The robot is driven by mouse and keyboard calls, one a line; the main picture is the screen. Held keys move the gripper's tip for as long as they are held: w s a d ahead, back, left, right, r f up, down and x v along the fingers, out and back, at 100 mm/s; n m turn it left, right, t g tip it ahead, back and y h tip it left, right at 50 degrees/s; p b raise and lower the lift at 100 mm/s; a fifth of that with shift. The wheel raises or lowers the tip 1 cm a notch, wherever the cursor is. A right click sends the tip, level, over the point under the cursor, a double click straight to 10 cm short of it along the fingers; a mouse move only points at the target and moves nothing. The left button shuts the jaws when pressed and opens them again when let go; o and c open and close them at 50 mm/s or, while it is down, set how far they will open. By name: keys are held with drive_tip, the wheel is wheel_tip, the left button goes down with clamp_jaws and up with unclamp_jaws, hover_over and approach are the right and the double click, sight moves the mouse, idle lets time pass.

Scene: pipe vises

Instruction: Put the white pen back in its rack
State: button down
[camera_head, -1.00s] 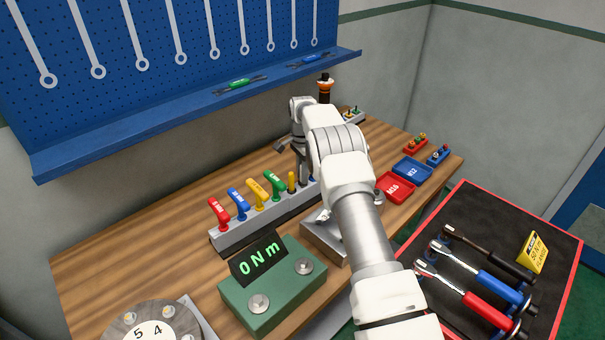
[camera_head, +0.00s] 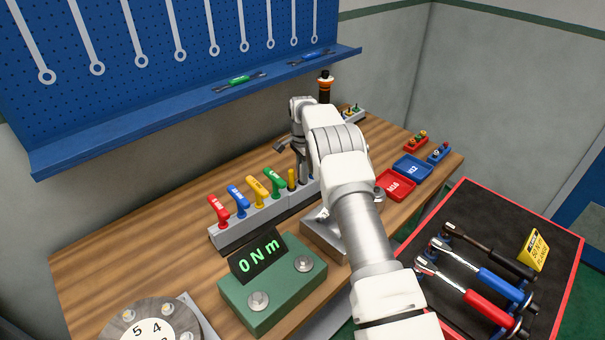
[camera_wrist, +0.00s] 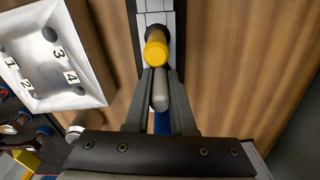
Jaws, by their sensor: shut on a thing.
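The white pen (camera_wrist: 160,97) shows in the wrist view as a pale round end between the two fingers of my gripper (camera_wrist: 160,84). My gripper is shut on it. The grey rack (camera_head: 227,238) stands on the wooden bench with coloured hex keys and a yellow pen (camera_head: 291,179) in it. In the head view my gripper (camera_head: 303,178) points down at the rack, just right of the yellow pen. The wrist view shows the yellow pen (camera_wrist: 156,50) just beyond the white one. The white pen's lower end is hidden, so I cannot tell whether it sits in a hole.
A green box (camera_head: 273,285) with a "0 N m" display stands in front of the rack. A numbered metal block (camera_wrist: 50,50) is close beside the rack. Red (camera_head: 397,198) and blue trays (camera_head: 427,172) lie to the right. The blue shelf (camera_head: 190,110) is behind.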

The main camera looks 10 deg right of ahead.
drive_tip(key=shift+s+f, duration=0.15)
drive_tip(key=shift+f, duration=0.15)
idle(0.5)
drive_tip(key=c, duration=0.7)
unclamp_jaws()
drive_tip(key=shift+r, duration=0.1)
wheel_tip(320, 180, up, 17)
drive_tip(key=shift+r, duration=0.2)
